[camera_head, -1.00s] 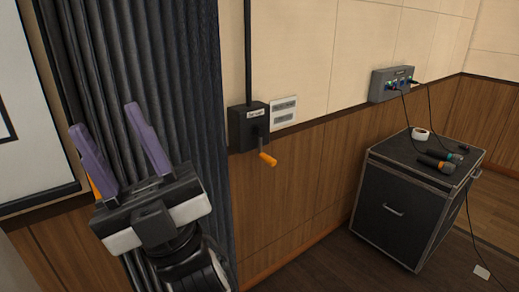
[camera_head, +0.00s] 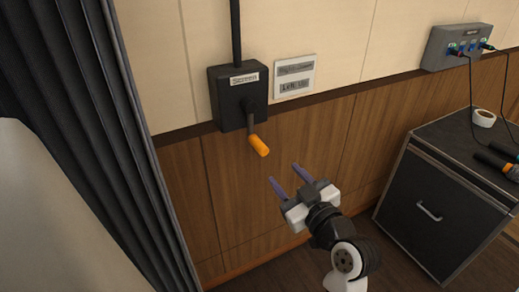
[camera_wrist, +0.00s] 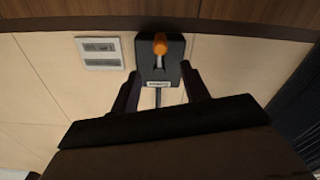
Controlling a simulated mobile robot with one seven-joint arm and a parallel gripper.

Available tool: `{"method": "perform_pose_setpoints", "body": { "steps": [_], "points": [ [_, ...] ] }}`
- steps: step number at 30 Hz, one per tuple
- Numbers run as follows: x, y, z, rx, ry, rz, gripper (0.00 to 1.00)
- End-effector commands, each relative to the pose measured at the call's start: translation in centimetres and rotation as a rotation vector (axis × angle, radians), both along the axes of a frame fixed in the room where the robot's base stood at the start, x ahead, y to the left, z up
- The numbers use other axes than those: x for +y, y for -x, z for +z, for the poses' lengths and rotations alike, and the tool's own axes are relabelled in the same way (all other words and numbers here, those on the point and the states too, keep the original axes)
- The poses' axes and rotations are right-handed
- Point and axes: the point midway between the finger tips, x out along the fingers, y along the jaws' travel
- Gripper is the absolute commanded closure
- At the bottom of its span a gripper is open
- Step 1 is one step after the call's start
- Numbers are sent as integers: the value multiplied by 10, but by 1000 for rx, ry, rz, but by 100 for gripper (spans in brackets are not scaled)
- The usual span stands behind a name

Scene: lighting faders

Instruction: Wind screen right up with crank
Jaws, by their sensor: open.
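The crank is a dark arm with an orange handle (camera_head: 259,146) on a black wall box (camera_head: 237,96) labelled as the screen's. The handle hangs down and to the right of the box. My gripper (camera_head: 287,179) is open and empty, below and to the right of the handle, apart from it. In the wrist view the orange handle (camera_wrist: 160,44) and box (camera_wrist: 172,70) show upside down, ahead of and between my open fingers (camera_wrist: 162,86). The screen does not show in the current head view.
A dark curtain (camera_head: 110,130) hangs at left. A black case (camera_head: 425,205) stands at right, under a grey connector box (camera_head: 455,46) with cables.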

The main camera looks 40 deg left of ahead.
Motion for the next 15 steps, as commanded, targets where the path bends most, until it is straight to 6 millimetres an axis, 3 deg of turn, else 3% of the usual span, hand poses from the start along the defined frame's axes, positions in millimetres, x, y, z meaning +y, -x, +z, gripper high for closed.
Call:
{"method": "perform_pose_setpoints", "body": {
  "steps": [5,15],
  "points": [
    [19,-6,1,4,5,9,55],
    [86,-34,3,4,4,7,55]
  ]
}}
